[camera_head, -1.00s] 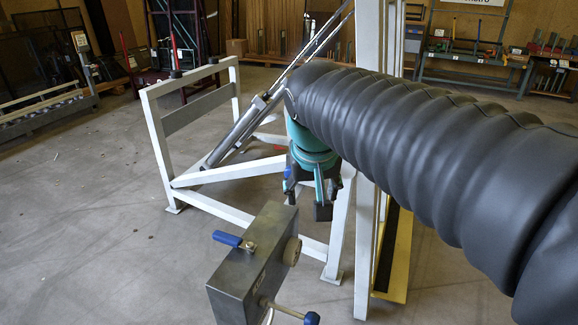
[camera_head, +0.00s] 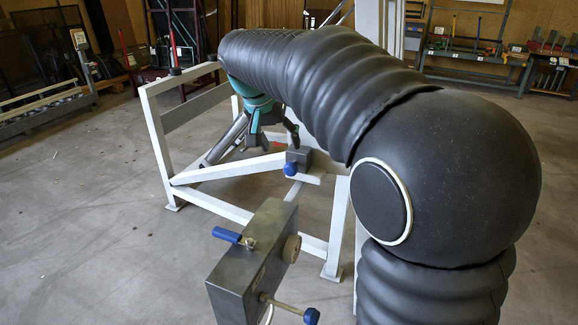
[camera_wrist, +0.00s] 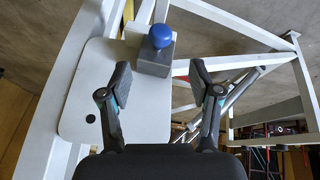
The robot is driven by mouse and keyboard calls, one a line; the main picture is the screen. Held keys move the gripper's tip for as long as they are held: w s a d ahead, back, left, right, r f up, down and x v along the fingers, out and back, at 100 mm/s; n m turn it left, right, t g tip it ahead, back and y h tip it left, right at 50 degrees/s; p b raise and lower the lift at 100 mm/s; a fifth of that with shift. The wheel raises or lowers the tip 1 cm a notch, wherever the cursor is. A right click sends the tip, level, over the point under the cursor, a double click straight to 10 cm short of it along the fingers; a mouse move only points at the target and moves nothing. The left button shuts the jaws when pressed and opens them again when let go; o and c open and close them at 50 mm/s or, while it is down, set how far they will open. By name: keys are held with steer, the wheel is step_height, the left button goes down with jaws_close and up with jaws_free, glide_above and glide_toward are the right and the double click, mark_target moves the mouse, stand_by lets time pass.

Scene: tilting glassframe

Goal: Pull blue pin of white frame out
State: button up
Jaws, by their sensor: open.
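The white frame (camera_head: 215,206) stands on the floor at left and centre in the head view, and its beams also show in the wrist view (camera_wrist: 240,62). A blue round pin knob (camera_head: 291,169) sits on a small grey block at the frame. In the wrist view the blue knob (camera_wrist: 161,36) tops the grey block (camera_wrist: 155,62), beside a white plate (camera_wrist: 145,112). My gripper (camera_head: 273,138) is open and empty, just above and left of the block in the head view. In the wrist view the block lies beyond my open fingertips (camera_wrist: 160,82), roughly between them. The pin's shaft is hidden.
A grey metal box (camera_head: 250,265) with blue-ended handles stands in the foreground. My dark arm covers much of the upright posts. Racks and a tool bench (camera_head: 470,70) line the back wall. Floor at left is clear.

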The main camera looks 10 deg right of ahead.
mark_target(289, 164)
steer(key=x, duration=0.9)
steer(key=shift+w+f, duration=0.1)
steer(key=shift+f, duration=0.1)
